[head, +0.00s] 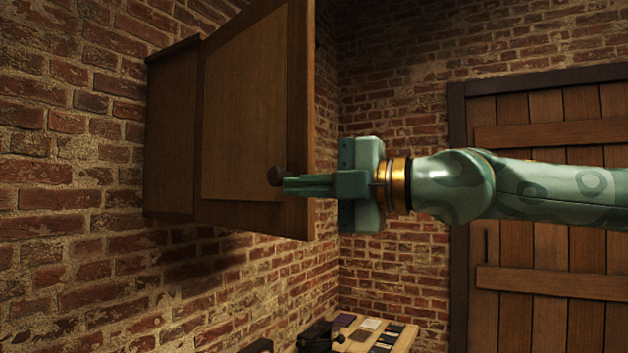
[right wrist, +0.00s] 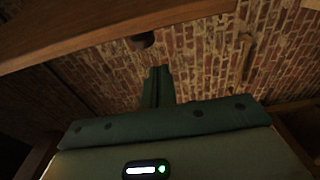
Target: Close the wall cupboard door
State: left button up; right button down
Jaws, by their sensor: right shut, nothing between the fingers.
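The wooden wall cupboard (head: 172,135) hangs on the brick wall at the left in the head view. Its door (head: 245,110) stands open, swung out from the cupboard body. A dark round knob (head: 275,176) sits low on the door near its free edge; it also shows in the right wrist view (right wrist: 143,40). My right gripper (head: 286,185) is shut and empty. Its fingertips lie just beside and below the knob in the head view; whether they touch the door is unclear. The fingers also show in the right wrist view (right wrist: 158,72). My left gripper is not in view.
A table (head: 403,346) with several small flat items and a dark object (head: 315,336) stands below. A plank door (head: 545,250) is in the far wall at the right. The space around the cupboard door's lower edge looks clear apart from my arm.

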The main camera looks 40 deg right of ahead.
jog(key=w+d+p, duration=0.2)
jog(key=d+p, duration=0.1)
dwell(0.4)
